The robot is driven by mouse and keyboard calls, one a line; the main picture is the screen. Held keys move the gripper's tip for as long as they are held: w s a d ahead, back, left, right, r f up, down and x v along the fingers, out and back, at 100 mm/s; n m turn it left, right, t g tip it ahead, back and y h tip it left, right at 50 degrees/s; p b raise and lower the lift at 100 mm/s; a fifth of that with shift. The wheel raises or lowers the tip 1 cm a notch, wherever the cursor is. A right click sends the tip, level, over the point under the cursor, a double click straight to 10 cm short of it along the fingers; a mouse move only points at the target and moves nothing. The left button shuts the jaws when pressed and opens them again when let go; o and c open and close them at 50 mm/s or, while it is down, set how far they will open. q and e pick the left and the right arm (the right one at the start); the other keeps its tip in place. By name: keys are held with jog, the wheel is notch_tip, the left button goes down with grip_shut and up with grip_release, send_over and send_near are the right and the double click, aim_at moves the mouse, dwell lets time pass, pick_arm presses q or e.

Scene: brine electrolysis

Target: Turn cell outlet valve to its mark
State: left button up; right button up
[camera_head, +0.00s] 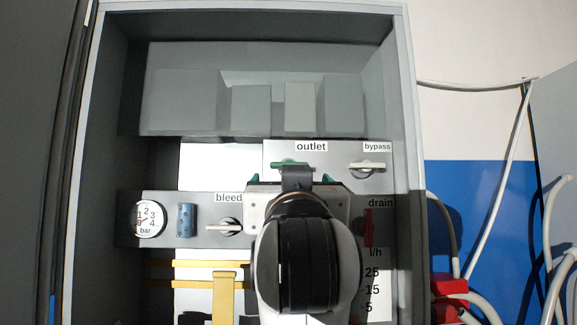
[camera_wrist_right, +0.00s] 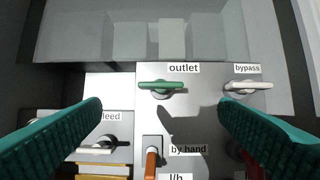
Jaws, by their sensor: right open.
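The outlet valve has a green bar handle (camera_head: 290,164), lying about level under its "outlet" label; it also shows in the right wrist view (camera_wrist_right: 161,86). I cannot make out its mark. My right gripper (camera_head: 290,180) is in front of the panel, just below the handle in the head view. In the right wrist view its two green fingers (camera_wrist_right: 160,108) are wide apart, with nothing between them, and the handle is seen beyond and between the tips. My right arm hides the panel's lower middle in the head view. My left gripper is not in view.
A pale bypass handle (camera_head: 367,167) is right of the outlet. A pale bleed handle (camera_head: 224,228), a gauge (camera_head: 148,218) and a red drain handle (camera_head: 368,228) are lower. An orange handle (camera_wrist_right: 151,162) is by the "by hand" label. Cabinet walls (camera_head: 405,130) enclose the panel.

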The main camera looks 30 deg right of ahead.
pick_arm(q)
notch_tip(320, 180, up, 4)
jog(key=p, duration=0.4)
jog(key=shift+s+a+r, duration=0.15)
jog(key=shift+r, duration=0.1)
pick_arm(e)
jog(key=x, duration=1)
jog(key=shift+d, duration=0.15)
jog(key=c, duration=1)
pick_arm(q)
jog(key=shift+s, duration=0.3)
